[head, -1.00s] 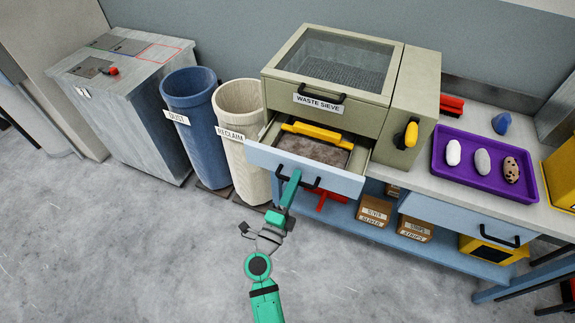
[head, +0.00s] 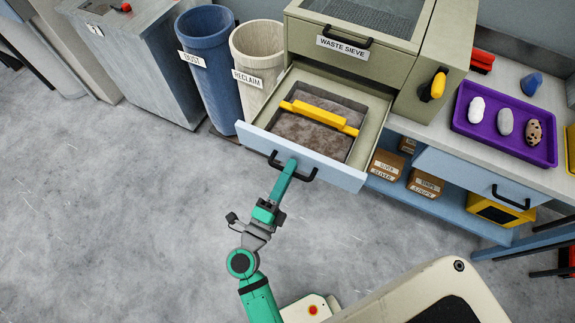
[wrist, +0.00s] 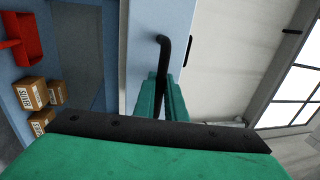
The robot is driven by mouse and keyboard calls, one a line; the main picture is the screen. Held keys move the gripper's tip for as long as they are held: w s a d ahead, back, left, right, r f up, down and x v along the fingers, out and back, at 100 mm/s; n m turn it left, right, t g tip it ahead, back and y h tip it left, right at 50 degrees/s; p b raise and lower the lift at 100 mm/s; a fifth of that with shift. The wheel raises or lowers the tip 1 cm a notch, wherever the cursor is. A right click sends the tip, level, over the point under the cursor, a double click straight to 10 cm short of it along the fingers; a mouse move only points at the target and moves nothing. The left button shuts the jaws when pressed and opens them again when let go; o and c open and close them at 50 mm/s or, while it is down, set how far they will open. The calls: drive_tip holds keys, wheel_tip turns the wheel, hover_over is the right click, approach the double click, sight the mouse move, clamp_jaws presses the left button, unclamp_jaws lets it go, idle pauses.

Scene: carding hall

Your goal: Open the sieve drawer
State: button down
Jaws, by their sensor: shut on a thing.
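The sieve drawer (head: 318,163) under the waste sieve (head: 355,30) is pulled well out. Inside it lies a brown, dusty layer (head: 311,136) in a tray, with a yellow bar (head: 320,117) across it. My gripper (head: 290,168) is at the black handle (head: 308,173) on the pale blue drawer front. In the wrist view my green fingers (wrist: 161,98) are shut on the black handle (wrist: 163,50). The part of the handle between the fingers is hidden.
A blue dust bin (head: 208,65) and a cream reclaim bin (head: 257,60) stand left of the drawer. A purple tray (head: 480,136) with several lumps lies on the bench at right. Labelled boxes (head: 385,164) sit on the shelf below. Grey floor in front is clear.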

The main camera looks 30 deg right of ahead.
drive_tip(key=c, duration=2.1)
unclamp_jaws()
drive_tip(key=shift+s+a, duration=0.1)
drive_tip(key=v, duration=1)
drive_tip(key=shift+s+a+f, duration=0.15)
drive_tip(key=shift+a, duration=0.05)
drive_tip(key=s+a+r+n+t+y, duration=0.2)
drive_tip(key=s+a+n+t+y, duration=0.5)
drive_tip(key=n+y, duration=1.05)
drive_tip(key=s+f+n+g, duration=0.1)
drive_tip(key=s+n, duration=0.1)
drive_tip(key=n, duration=0.1)
drive_tip(key=s+f+n+g+h, duration=0.1)
drive_tip(key=s+n, duration=0.1)
drive_tip(key=n, duration=0.2)
drive_tip(key=s+f+n+g, duration=0.2)
drive_tip(key=n, duration=0.2)
drive_tip(key=shift+s+a+f+h, duration=0.1)
drive_tip(key=shift+s+a+h, duration=0.1)
drive_tip(key=shift+a+h, duration=0.1)
